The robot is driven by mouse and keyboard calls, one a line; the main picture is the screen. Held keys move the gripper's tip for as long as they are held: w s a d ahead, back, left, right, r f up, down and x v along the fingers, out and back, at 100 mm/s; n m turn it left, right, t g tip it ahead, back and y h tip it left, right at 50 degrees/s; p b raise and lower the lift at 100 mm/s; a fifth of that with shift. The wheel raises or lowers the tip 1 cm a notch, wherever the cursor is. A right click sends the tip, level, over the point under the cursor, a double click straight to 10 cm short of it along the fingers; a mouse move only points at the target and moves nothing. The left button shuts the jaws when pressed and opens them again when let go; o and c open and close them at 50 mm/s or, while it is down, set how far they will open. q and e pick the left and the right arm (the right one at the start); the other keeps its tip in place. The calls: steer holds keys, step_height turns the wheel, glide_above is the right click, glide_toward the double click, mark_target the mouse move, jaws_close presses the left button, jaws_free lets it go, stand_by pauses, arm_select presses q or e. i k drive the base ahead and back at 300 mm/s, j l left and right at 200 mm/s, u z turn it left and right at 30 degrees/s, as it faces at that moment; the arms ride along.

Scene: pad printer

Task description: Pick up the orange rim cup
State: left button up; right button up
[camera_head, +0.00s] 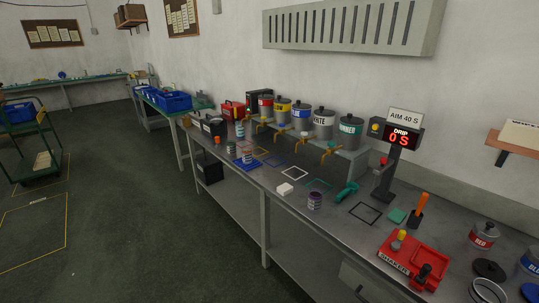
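No cup with a clearly orange rim can be made out at this size. Two small cups stand at the blue mat (241,163) on the bench: a left cup (231,149) and a right cup (247,157); their rim colours are too small to tell. Another small cup (240,129) stands farther back. Neither of my grippers is in view.
Several paint cans (322,121) with orange taps stand on a raised shelf along the bench (280,206). Coloured square outlines mark the bench top. Open floor lies left.

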mark_target(247, 153)
steer(key=i+j+z, duration=0.25)
steer(key=z, duration=0.2)
steer(key=i+j+z, duration=0.15)
steer(key=j+z, duration=0.3)
steer(key=i+j+z, duration=0.15)
steer(key=j+z, duration=0.15)
steer(key=j, duration=0.25)
steer(key=j+z, duration=0.35)
steer(key=j, duration=0.2)
steer(key=i, duration=0.05)
